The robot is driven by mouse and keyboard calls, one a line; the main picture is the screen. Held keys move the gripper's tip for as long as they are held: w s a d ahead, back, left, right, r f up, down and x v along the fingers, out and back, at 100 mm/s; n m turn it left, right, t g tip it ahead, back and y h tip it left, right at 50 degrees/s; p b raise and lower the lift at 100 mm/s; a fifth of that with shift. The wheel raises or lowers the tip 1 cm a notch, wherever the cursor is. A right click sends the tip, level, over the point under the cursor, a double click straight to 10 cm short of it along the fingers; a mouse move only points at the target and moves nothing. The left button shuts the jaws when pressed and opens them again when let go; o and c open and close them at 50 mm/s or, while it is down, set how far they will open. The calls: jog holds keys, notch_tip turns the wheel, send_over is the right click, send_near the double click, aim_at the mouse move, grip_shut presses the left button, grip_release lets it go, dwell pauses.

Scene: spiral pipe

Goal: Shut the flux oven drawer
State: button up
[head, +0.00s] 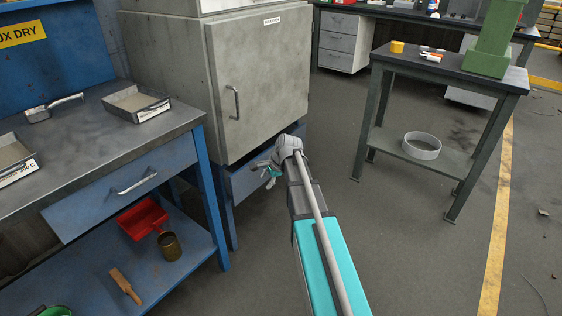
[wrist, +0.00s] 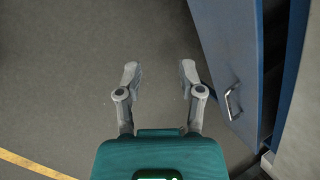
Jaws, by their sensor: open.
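The flux oven (head: 262,75) is a grey cabinet with a shut door and a small label on top. Its blue drawer (head: 247,182) is under the cabinet in a blue stand, partly hidden by my gripper. In the wrist view the drawer front (wrist: 222,45) is at the right with a metal handle (wrist: 232,102). A dark gap separates this front from the blue stand, so the drawer looks pulled out. My gripper (head: 268,173) is open and empty in front of the drawer. In the wrist view its fingers (wrist: 158,80) are over bare floor, left of the handle and apart from it.
A blue workbench (head: 90,140) with its own handled drawer (head: 125,190) stands at the left. A green table (head: 450,80) with a lower shelf stands at the right. Grey floor (head: 420,260) is clear between them, and a yellow line crosses it at the right.

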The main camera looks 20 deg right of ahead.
jog(key=s+a+f+n+g+h, duration=0.1)
jog(key=s+a+n+g, duration=0.1)
jog(key=s+a+n, duration=0.4)
jog(key=s+a+n+g+h, duration=0.1)
jog(key=s+a+n+h, duration=0.1)
jog(key=s+a+n, duration=0.4)
jog(key=s+n, duration=0.4)
jog(key=s, duration=0.5)
jog(key=shift+a+f+n+g+h, duration=0.3)
jog(key=shift+a+f+g, duration=0.05)
jog(key=shift+f+g, duration=0.05)
jog(key=shift+d, duration=0.1)
